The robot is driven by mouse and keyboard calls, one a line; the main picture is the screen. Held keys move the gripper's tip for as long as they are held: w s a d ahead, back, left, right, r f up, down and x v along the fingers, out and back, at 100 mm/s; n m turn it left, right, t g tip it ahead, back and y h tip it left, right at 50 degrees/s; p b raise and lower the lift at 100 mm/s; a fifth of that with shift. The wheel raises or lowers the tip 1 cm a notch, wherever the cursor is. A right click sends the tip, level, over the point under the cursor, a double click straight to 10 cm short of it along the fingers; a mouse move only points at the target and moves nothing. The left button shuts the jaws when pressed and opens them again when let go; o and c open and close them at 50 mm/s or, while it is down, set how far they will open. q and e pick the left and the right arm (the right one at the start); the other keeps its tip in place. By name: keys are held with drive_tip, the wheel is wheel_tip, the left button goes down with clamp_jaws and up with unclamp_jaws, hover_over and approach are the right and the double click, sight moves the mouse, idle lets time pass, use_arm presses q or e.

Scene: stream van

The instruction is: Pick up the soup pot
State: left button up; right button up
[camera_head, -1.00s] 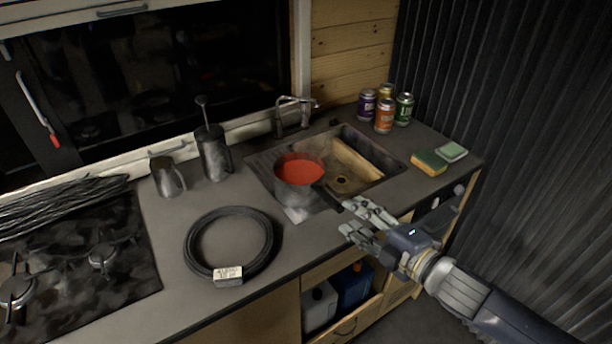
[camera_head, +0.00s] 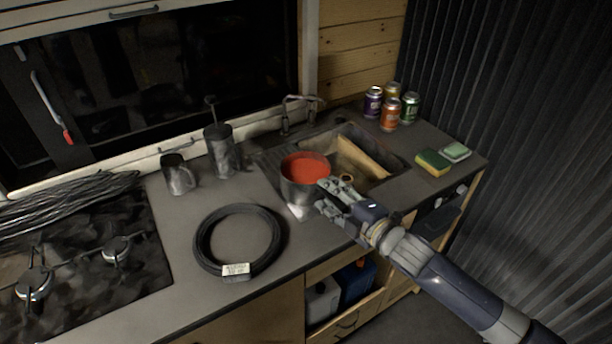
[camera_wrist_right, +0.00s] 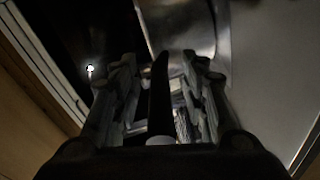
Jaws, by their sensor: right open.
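The soup pot (camera_head: 297,189) is a metal pot filled with red soup (camera_head: 305,167). It stands at the left side of the sink. My right gripper (camera_head: 331,194) is at the pot's right front side, where the handle was visible earlier; in the head view the gripper now hides the handle. In the right wrist view the dark handle (camera_wrist_right: 160,95) runs between the two open fingers of the gripper (camera_wrist_right: 158,88), with the pot's metal side (camera_wrist_right: 180,25) just beyond. I cannot tell whether the fingers touch the handle. My left gripper is not in view.
The sink (camera_head: 378,152) lies behind the gripper. Several cans (camera_head: 391,114) and a sponge (camera_head: 433,162) are to the right. A coiled black cable (camera_head: 200,240), a mug (camera_head: 177,176) and a french press (camera_head: 220,152) are left of the pot. A stove (camera_head: 85,270) is far left.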

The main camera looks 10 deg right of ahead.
clamp_jaws()
drive_tip(key=shift+w+r, duration=0.1)
drive_tip(key=shift+r, duration=0.05)
drive_tip(key=shift+r, duration=0.1)
